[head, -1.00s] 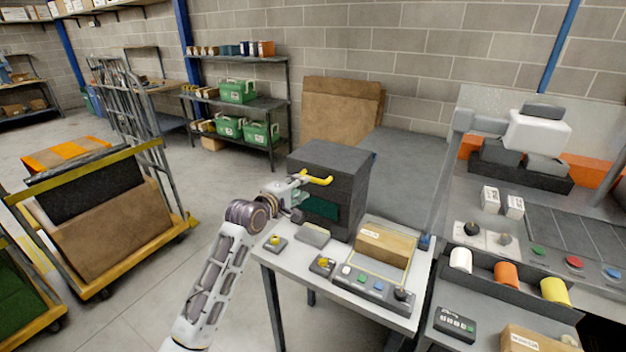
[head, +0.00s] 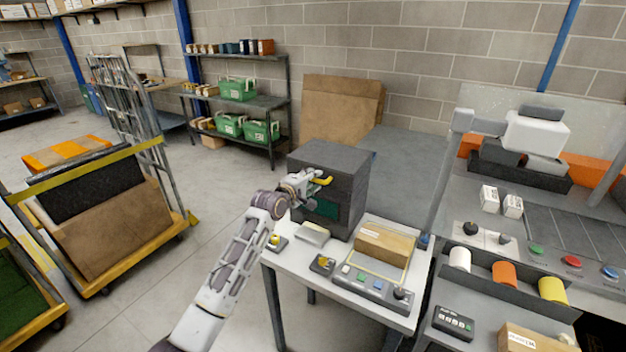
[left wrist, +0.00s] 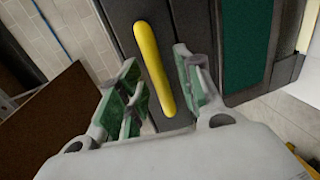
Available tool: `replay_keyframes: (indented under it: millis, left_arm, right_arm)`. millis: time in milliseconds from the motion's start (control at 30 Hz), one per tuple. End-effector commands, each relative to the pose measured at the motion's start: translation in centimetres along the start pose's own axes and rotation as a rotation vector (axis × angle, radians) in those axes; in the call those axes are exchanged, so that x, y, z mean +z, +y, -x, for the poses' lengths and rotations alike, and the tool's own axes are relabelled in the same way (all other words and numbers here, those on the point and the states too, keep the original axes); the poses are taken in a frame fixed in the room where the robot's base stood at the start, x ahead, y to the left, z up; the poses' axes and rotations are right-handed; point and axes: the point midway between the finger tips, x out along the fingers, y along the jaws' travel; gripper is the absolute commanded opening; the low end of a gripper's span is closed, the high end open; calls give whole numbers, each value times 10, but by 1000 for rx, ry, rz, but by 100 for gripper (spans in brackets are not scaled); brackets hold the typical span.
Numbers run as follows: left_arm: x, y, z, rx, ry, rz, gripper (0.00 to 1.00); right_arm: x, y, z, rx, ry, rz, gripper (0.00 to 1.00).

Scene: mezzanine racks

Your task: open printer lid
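The printer (head: 335,170) is a dark grey box with a dark green front panel (head: 328,208), standing at the back of the small white table. A yellow handle (head: 324,181) sticks out from its front. My left gripper (head: 312,184) is at this handle. In the left wrist view, the yellow handle (left wrist: 155,68) runs between the two spread fingers of my left gripper (left wrist: 158,85), with a visible gap on the right side. The lid looks closed. My right gripper does not show in either view.
The white table (head: 290,262) also holds a cardboard box (head: 384,244), a button panel (head: 370,284) and small devices. A workbench with coloured rolls (head: 506,274) stands to the right. A yellow-framed cart (head: 110,220) is at left, with open floor between.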

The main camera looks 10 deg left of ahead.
Motion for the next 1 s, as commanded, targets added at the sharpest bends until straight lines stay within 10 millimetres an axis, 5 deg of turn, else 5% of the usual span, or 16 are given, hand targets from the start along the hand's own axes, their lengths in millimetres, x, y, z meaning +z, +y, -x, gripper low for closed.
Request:
replay_keyframes:
  millis: [567,867,1000]
  left_arm:
    - [0,0,-11,-1,0,0,35]
    - [0,0,-11,-1,0,0,0]
    - [0,0,-11,-1,0,0,0]
  right_arm:
    - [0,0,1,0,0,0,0]
    - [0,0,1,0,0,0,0]
    - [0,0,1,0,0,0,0]
